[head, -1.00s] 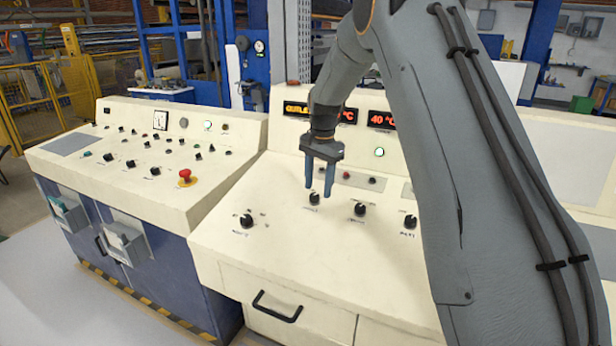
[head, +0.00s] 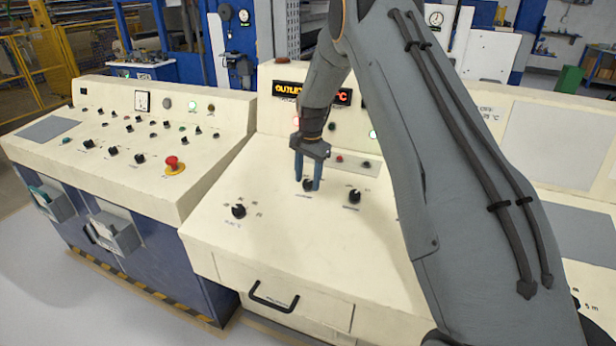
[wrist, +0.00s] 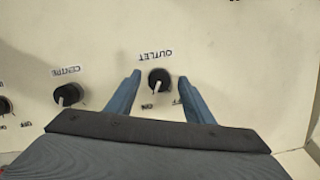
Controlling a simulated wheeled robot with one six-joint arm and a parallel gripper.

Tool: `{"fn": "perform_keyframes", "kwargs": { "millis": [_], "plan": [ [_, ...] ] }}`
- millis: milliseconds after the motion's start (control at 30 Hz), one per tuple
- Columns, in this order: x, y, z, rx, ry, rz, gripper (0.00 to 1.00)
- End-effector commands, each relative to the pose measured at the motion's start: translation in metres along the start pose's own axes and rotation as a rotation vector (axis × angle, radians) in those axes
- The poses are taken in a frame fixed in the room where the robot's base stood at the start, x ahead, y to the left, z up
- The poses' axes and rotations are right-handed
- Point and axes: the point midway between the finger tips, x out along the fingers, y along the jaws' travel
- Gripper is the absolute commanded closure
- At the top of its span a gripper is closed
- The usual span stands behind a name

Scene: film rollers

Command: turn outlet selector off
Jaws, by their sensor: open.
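The outlet selector (wrist: 159,79) is a round black knob with a white pointer, below an upside-down OUTLET label in the wrist view. Its pointer aims down and slightly left, toward the ON mark; OFF is to the lower right. In the head view the outlet selector (head: 308,185) is on the cream sloping panel. My gripper (wrist: 159,77) is open, with one blue finger on each side of the knob. In the head view my gripper (head: 307,182) reaches down at the knob. I cannot tell whether the fingers touch it.
The CENTRE knob (wrist: 68,95) is left of the outlet knob in the wrist view; the same knob (head: 354,196) is to the right in the head view. Another black knob (head: 238,211) is at the left. A red emergency button (head: 173,164) stands on the left console.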

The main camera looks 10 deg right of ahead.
Motion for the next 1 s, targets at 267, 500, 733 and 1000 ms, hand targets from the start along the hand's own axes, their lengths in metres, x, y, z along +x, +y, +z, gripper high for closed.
{"fn": "perform_keyframes", "kwargs": {
  "millis": [267, 500, 733, 1000],
  "plan": [
    [0.0026, 0.0010, -0.0013, 0.002, 0.000, 0.000, 0.52],
    [0.0023, 0.0012, -0.0016, 0.003, 0.000, 0.000, 0.88],
    [0.0024, 0.0010, -0.0019, -0.006, 0.001, 0.001, 0.93],
    [0.0035, 0.0000, -0.0023, -0.107, 0.001, 0.024, 0.93]
  ]
}}
